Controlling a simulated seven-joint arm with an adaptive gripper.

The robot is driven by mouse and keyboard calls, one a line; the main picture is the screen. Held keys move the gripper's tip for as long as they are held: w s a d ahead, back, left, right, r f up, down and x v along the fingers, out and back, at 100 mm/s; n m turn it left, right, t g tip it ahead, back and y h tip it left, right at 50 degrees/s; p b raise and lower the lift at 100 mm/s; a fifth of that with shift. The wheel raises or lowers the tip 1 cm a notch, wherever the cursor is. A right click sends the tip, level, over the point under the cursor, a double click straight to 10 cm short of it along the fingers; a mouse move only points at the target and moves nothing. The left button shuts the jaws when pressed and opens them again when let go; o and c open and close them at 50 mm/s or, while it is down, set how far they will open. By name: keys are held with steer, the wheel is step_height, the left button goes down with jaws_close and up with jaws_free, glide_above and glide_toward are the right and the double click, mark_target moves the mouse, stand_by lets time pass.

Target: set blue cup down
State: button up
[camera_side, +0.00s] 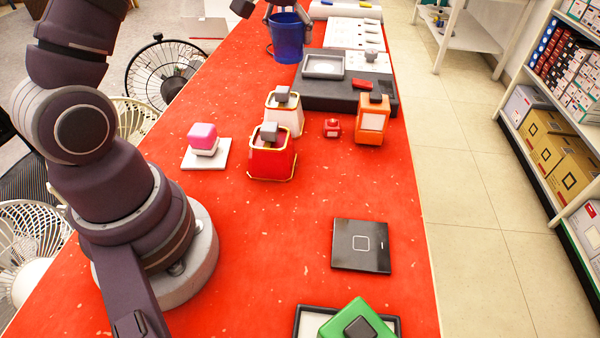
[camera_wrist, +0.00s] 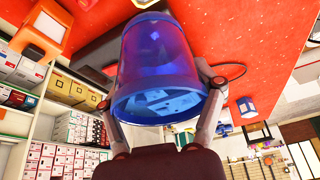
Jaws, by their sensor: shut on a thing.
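The blue cup (camera_side: 287,38) is at the far end of the red table (camera_side: 300,222) in the side view. It looks upright, and I cannot tell whether its base touches the table. My gripper (camera_side: 283,10) is at the cup's rim, partly cut off by the top edge. In the wrist view the cup (camera_wrist: 165,62) fills the middle, with a finger of my gripper (camera_wrist: 162,108) on each side, shut on it.
A dark platform with a grey tray (camera_side: 323,66) stands just in front of the cup. An orange block (camera_side: 372,120), a red container (camera_side: 272,160) and a pink-topped block (camera_side: 203,138) are nearer. A black square plate (camera_side: 361,246) lies closer. Red table surface left of the platform is clear.

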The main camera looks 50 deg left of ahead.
steer(key=w+d+m+h, duration=0.3)
steer(key=d+m, duration=0.8)
steer(key=d, duration=1.2)
steer(key=shift+h, duration=0.6)
steer(key=f, duration=0.5)
steer(key=s+f, duration=0.1)
steer(key=f, duration=0.8)
steer(key=shift+s+d+f, duration=0.2)
steer(key=shift+s+f, duration=0.05)
steer(key=shift+f, duration=0.05)
steer(key=o, duration=1.2)
steer(key=shift+f, duration=0.1)
